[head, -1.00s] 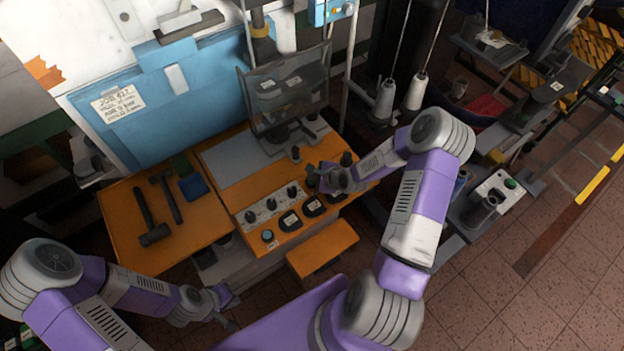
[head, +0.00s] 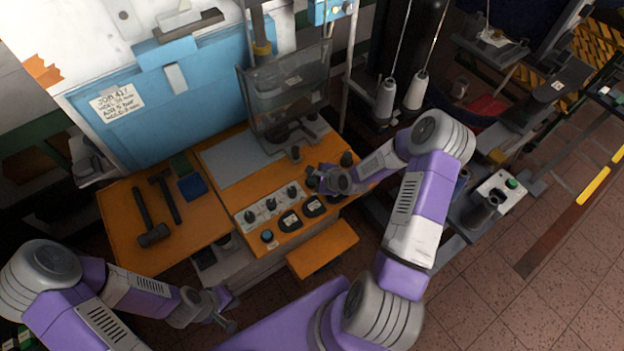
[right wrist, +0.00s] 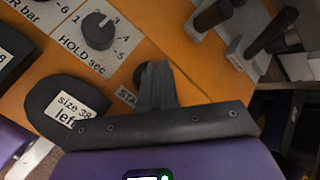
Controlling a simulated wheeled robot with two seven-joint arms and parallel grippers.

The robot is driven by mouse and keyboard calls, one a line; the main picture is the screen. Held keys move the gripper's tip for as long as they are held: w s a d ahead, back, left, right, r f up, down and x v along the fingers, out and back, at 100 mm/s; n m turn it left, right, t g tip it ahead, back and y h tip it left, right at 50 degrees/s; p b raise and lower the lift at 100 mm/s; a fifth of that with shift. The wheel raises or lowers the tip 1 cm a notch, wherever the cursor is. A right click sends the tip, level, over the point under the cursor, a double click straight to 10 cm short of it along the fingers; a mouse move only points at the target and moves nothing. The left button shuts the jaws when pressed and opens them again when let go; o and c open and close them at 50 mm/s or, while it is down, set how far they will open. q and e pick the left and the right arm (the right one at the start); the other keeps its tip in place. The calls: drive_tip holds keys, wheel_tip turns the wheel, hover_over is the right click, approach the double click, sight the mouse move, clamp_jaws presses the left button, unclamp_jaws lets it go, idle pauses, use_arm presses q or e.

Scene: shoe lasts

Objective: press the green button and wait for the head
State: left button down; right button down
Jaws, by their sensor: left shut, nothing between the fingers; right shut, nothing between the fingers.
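A dark round button (right wrist: 141,76) with a hint of green sits beside a label reading "STA" in the right wrist view, and the rest of the label is hidden. My right gripper (right wrist: 158,75) is shut and empty, its tips at this button and covering most of it. Whether they touch cannot be told. In the head view my right gripper (head: 317,180) is at the front right of the orange console (head: 325,245). The press head is behind a clear guard (head: 285,85) above the console. My left gripper (head: 230,308) is shut and empty, low in front of the bench.
A hold dial (right wrist: 98,30) and a black last (right wrist: 65,108) marked "size 38 left" lie near my right gripper. Hammers (head: 150,215) lie on the left bench. Another green button (head: 512,183) is on a grey box at the right. Thread cones (head: 416,92) stand behind my right arm.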

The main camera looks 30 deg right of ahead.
drive_tip(key=shift+r+p, duration=0.7)
drive_tip(key=shift+r, duration=0.2)
drive_tip(key=shift+r, duration=0.1)
wheel_tip(320, 180, up, 5)
drive_tip(key=p, duration=0.4)
idle(0.6)
